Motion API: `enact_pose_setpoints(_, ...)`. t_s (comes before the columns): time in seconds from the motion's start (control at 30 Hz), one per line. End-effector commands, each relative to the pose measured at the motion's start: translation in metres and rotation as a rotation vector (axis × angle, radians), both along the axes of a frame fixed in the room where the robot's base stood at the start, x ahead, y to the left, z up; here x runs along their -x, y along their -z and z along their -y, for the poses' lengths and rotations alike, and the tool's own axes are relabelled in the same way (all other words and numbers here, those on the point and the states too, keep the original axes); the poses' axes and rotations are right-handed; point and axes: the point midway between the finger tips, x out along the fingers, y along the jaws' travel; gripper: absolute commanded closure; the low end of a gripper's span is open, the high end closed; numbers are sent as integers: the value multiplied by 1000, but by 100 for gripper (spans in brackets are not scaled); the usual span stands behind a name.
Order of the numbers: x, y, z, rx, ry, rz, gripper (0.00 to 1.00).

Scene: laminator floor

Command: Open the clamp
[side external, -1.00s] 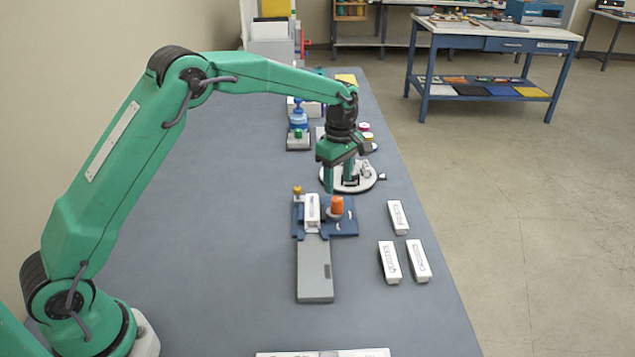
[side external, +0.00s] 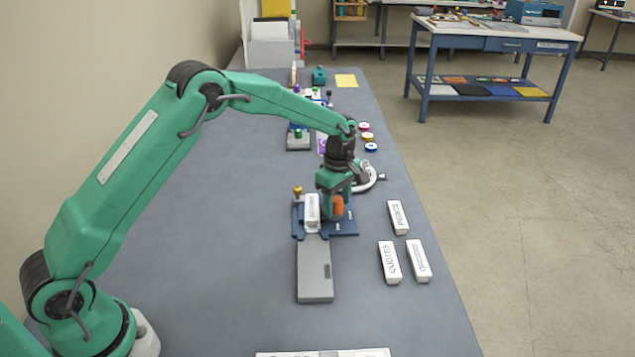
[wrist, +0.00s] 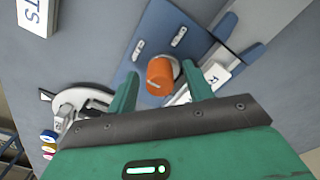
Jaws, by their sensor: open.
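An orange knob (side external: 337,209) stands on the right part of a dark blue clamp fixture (side external: 345,230). My gripper (side external: 334,196) is at this knob, partly covering it in the side view. In the wrist view my open gripper (wrist: 159,67) has one finger on each side of the orange knob (wrist: 160,80), with a visible gap on both sides. A white lettered block (side external: 312,208) sits on the fixture left of the knob, and a corner of it shows in the wrist view (wrist: 214,75).
A grey bar (side external: 315,270) extends from the fixture toward the camera. Several white lettered blocks, one reading QUOTES (side external: 389,262), lie to the right. The table's left side is clear.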

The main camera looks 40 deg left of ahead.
Motion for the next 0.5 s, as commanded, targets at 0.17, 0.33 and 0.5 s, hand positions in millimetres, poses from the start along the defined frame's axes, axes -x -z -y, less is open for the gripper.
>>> enact_pose_setpoints(0.17,0,0,0,0,0,0,70)
enact_pose_setpoints(0.33,0,0,0,0,0,0,94)
enact_pose_setpoints(0.5,0,0,0,0,7,0,93)
